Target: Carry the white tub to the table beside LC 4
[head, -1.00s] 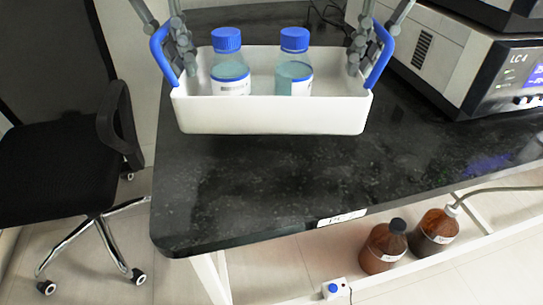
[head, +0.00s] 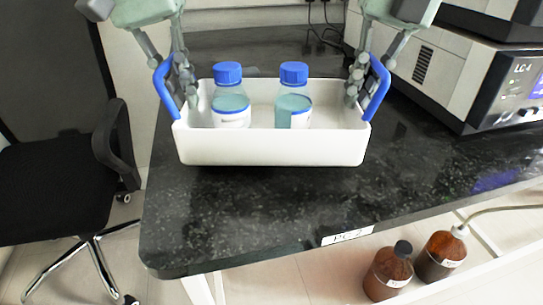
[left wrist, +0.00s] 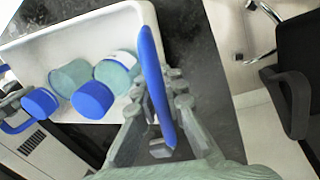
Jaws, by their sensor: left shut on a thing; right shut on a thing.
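The white tub (head: 270,149) has a blue handle at each end and carries two bottles with blue caps, a left bottle (head: 230,105) and a right bottle (head: 293,105). Both stand upright. The tub is over the black table (head: 230,215) beside the LC 4 unit (head: 490,75); I cannot tell whether its base touches the top. My left gripper (head: 180,88) is shut on the left handle (head: 163,88). My right gripper (head: 358,88) is shut on the right handle (head: 378,88). In the left wrist view, my left gripper (left wrist: 158,115) is at the blue handle.
A black chair (head: 60,170) stands left of the table. Two brown bottles, one (head: 388,270) and another (head: 440,255), are below the table's front edge. A label (head: 347,236) is on that edge. The tabletop in front of the tub is clear.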

